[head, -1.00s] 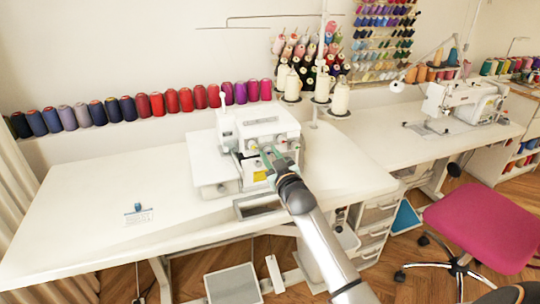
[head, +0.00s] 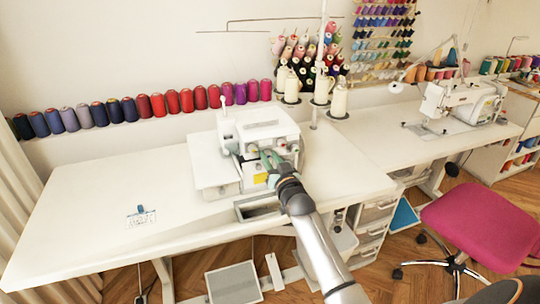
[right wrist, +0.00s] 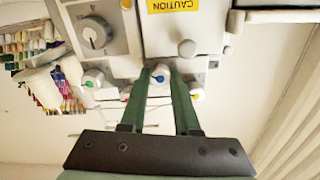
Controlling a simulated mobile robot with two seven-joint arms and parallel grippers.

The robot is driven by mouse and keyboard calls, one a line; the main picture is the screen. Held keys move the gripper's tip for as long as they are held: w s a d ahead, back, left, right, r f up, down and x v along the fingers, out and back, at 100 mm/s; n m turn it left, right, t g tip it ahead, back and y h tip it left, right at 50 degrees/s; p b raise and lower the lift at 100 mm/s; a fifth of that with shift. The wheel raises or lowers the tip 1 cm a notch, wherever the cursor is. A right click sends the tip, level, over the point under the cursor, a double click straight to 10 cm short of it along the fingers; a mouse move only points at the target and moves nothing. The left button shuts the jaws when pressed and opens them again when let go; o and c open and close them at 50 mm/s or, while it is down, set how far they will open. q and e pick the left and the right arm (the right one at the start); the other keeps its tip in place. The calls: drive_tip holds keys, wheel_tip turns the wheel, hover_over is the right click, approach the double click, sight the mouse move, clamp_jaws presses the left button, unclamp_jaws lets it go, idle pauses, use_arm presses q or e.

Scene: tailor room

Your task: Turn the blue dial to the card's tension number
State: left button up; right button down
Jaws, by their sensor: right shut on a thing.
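The white overlock machine (head: 268,130) stands on the white table (head: 110,190). My right gripper (head: 269,159) reaches its front from the right. In the right wrist view its two green fingers are shut on the blue dial (right wrist: 158,77), one on each side. The dial's number marks are too small to read. The card (head: 141,219), with a blue piece at its top, lies on the table at the left; its writing is not readable. My left gripper is not in view.
Beside the blue dial are a green-marked dial (right wrist: 92,80) and a larger grey knob (right wrist: 95,33). A yellow caution label (right wrist: 174,5) is above. Thread cones (head: 322,88) stand behind the machine. The table's left part is mostly clear. A pink chair (head: 478,222) stands at right.

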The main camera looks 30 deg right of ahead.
drive_tip(key=shift+m, duration=0.6)
drive_tip(key=c, duration=0.6)
unclamp_jaws()
drive_tip(key=shift+c, duration=0.2)
drive_tip(key=v, duration=1.2)
drive_tip(key=shift+s+p, duration=0.25)
drive_tip(key=shift+p, duration=0.2)
drive_tip(key=shift+a, duration=0.1)
drive_tip(key=s+a+f+n+g+y+p, duration=0.3)
drive_tip(key=s+a+f+n+g+y, duration=0.3)
drive_tip(key=s+a+f, duration=1.3)
drive_tip(key=s+f+n+g, duration=0.1)
drive_tip(key=s+f+g, duration=0.1)
drive_tip(key=s, duration=0.2)
drive_tip(key=shift+a+f+n+p, duration=0.15)
drive_tip(key=shift+n+p, duration=0.15)
drive_tip(key=shift+n, duration=0.1)
